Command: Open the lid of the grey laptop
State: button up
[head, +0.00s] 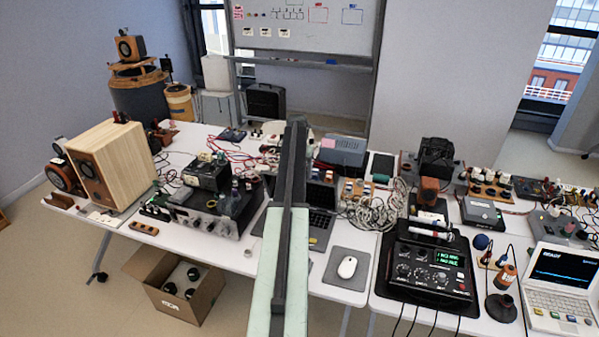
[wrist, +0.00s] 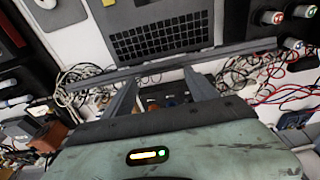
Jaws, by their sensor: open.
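The grey laptop (head: 320,228) lies on the white table near the middle of the head view, partly hidden behind my arm. Its keyboard (wrist: 160,38) faces up and is uncovered in the wrist view. The lid (wrist: 250,48) appears raised, showing there as a thin dark bar seen nearly edge-on behind the keyboard. My gripper (wrist: 161,76) is open, with its two fingers apart close to this bar. I cannot tell whether they touch it. In the head view my arm hides the fingertips and the laptop's left part.
A white mouse (head: 347,267) on a grey mat is right of the laptop. Coiled cables (head: 377,210) and a black control box (head: 430,272) are farther right. An amplifier (head: 205,207) stands left. A grey-blue box (head: 344,150) stands behind.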

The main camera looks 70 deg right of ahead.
jog(key=shift+w+d+r+p, duration=0.1)
jog(key=shift+w+r+p, duration=0.35)
jog(key=shift+p, duration=0.25)
jog(key=r+p, duration=0.2)
jog(key=a+r+p, duration=0.1)
jog(key=r+p, duration=0.1)
jog(key=s+r+p, duration=0.1)
jog(key=r+p, duration=0.2)
jog(key=shift+a, duration=0.15)
jog(key=shift+f, duration=0.1)
